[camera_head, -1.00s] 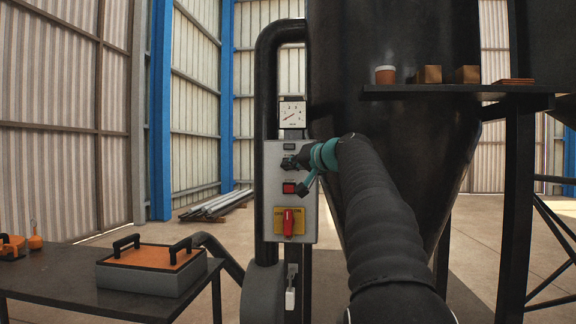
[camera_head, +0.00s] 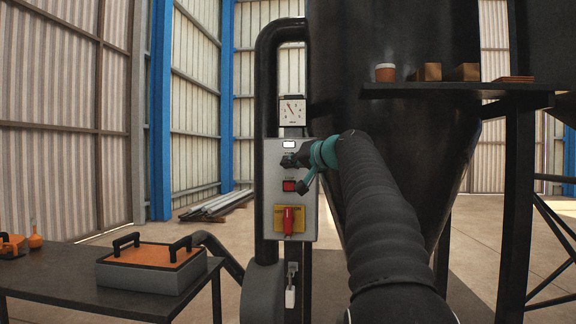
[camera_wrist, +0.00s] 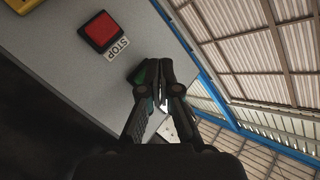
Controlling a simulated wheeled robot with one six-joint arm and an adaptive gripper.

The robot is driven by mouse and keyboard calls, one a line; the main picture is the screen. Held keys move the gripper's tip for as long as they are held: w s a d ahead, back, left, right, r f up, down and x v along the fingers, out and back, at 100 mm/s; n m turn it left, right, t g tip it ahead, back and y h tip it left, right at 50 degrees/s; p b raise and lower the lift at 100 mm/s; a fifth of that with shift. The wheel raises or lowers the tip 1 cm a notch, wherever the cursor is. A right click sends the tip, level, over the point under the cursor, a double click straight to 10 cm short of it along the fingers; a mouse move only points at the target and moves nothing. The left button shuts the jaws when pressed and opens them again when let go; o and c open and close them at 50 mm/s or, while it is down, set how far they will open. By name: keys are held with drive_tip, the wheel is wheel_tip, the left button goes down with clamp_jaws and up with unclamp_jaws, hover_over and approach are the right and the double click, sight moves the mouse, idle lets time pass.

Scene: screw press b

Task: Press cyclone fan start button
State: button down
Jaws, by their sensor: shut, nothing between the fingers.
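The grey control box (camera_head: 305,215) stands in the middle of the head view. My gripper (camera_head: 287,161) is shut and empty, with its tips at the upper part of the box face, below a small lit white indicator (camera_head: 289,144). In the wrist view, a green button (camera_wrist: 136,74) shows beside and behind the closed fingertips (camera_wrist: 152,66), and they mostly hide it. The tips look to be on or very near it; contact cannot be told. The red button (camera_wrist: 101,30) with a STOP label (camera_wrist: 117,48) lies up and left of the tips.
A red switch handle on a yellow plate (camera_head: 288,221) sits low on the box. A dial gauge (camera_head: 292,110) is above it. A dark pipe runs along the left, a large dark hopper (camera_head: 390,60) behind. A table with an orange-topped case (camera_head: 150,256) stands left.

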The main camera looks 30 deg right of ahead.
drive_tip(key=shift+s+a, duration=0.25)
drive_tip(key=shift+s+a+b, duration=0.7)
drive_tip(key=shift+s+b, duration=0.1)
drive_tip(key=shift+s, duration=0.25)
drive_tip(key=shift+s+a+b, duration=0.7)
drive_tip(key=shift+s+b, duration=0.05)
drive_tip(key=shift+s, duration=0.3)
